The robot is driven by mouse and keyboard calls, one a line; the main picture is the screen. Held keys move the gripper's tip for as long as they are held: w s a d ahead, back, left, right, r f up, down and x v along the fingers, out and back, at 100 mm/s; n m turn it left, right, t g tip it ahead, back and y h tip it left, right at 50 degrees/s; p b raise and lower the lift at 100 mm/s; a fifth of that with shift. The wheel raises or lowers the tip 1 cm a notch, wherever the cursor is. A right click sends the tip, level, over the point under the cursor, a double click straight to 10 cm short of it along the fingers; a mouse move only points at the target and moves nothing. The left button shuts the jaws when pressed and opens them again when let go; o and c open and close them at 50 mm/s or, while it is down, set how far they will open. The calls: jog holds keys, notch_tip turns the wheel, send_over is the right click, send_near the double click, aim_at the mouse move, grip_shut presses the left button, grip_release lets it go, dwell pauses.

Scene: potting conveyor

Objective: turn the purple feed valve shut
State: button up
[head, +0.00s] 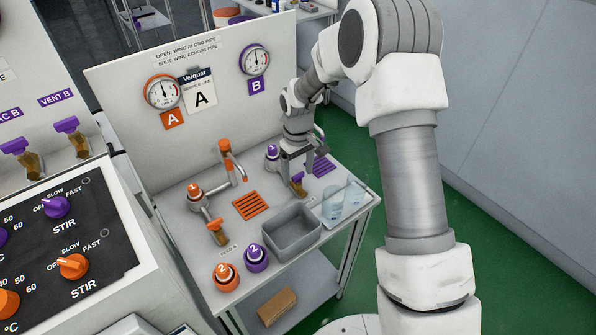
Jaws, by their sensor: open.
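The purple feed valve (297,184) has a purple wing on a brass body. It stands on the white bench in front of the purple cap numbered 1 (272,153), left of a purple slotted grate (322,166). My gripper (300,171) points down just above and behind the wing, with its fingers apart. I cannot tell whether a finger touches the wing. The purple pipe is mostly hidden behind my gripper, so the wing's angle to it is unclear. A sign (186,50) on the back panel reads open along pipe, shut across pipe.
An orange valve (217,231), orange pipe (232,162) and orange grate (251,205) stand left. A grey bin (293,231) and clear beakers (333,205) are at the front. Caps numbered 2, orange (226,275) and purple (256,257), stand at the near edge. Gauges hang behind.

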aim_at(298, 175)
notch_tip(298, 175, up, 17)
jog(key=p, duration=0.1)
jog(key=shift+r, duration=0.2)
dwell(0.6)
